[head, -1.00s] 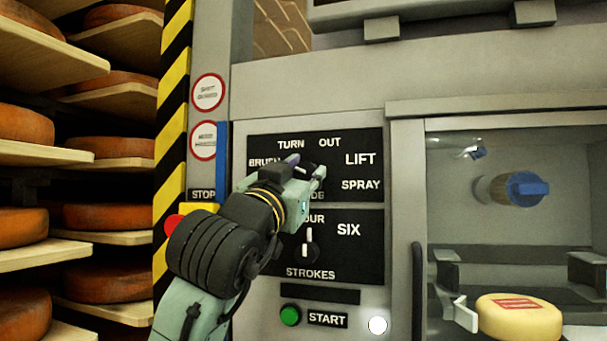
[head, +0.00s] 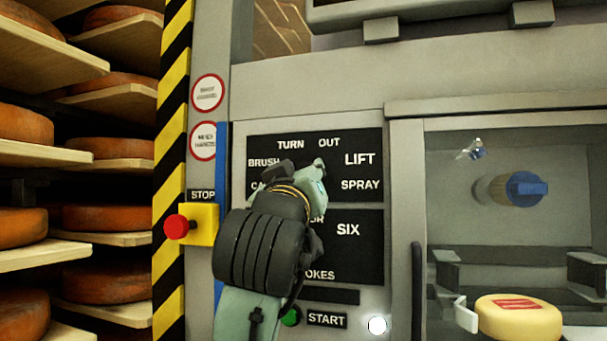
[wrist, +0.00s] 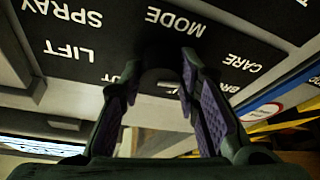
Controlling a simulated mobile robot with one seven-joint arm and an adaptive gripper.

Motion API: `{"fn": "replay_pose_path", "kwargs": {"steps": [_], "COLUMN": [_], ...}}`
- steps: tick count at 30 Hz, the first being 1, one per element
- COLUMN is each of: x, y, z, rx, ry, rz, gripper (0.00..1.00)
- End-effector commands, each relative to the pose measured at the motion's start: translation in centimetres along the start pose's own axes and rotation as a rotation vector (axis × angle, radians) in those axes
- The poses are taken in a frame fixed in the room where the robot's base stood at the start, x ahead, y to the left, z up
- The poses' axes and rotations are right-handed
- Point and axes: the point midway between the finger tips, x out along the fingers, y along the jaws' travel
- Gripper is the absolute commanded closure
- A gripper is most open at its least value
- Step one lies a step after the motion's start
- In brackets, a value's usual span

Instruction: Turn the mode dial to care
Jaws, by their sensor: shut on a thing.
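The black mode panel (head: 375,150) carries the words BRUSH, TURN, OUT, LIFT and SPRAY in the head view. My gripper (head: 302,172) is in front of its middle and hides the mode dial there, with only the start of CARE showing. In the wrist view the panel is upside down, with MODE at the top and the CARE label (wrist: 241,64) to the right. My gripper (wrist: 160,82) has its purple-padded fingers on either side of the dark mode dial (wrist: 159,76), shut on it. The dial's pointer direction cannot be made out.
Below is the strokes panel (head: 365,255), its dial hidden by my arm. A red stop button (head: 177,227) stands out at left. A green start button (head: 291,316) is partly covered. A glass-fronted chamber with a cheese (head: 518,318) is at right.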

Motion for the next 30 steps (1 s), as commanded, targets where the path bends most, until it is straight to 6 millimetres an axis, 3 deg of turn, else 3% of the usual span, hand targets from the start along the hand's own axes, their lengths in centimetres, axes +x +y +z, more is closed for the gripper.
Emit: {"fn": "replay_pose_path", "kwargs": {"steps": [12, 30], "x": [0.03, 0.02], "y": [0.17, 0.06], "z": [0.06, 0.05], "rx": [-0.209, -0.25], "ry": [-0.003, -0.002], "rz": [-0.085, -0.104], "gripper": [0.98, 0.98]}}
